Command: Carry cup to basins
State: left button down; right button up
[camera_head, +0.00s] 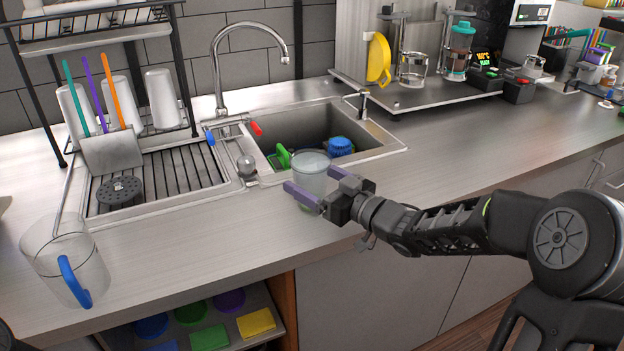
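A clear cup (312,166) is upright between the two purple-tipped fingers of my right gripper (318,187). One finger lies across its near side and the other passes at its far right side, so the gripper appears shut on it. The cup is at the front rim of the sink basin (290,131); whether its base touches the counter cannot be told. The basin holds a green brush (283,155) and a blue item (340,146). My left gripper is not in view.
A faucet (218,75) arches behind the sink. A ribbed drainboard (175,170) and cup rack lie left. A clear pitcher with a blue handle (70,280) stands at the counter's front left. The counter right of the sink (450,150) is clear.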

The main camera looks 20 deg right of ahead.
jog(key=shift+r, duration=0.15)
jog(key=v, duration=1.2)
jog(key=shift+b, duration=0.35)
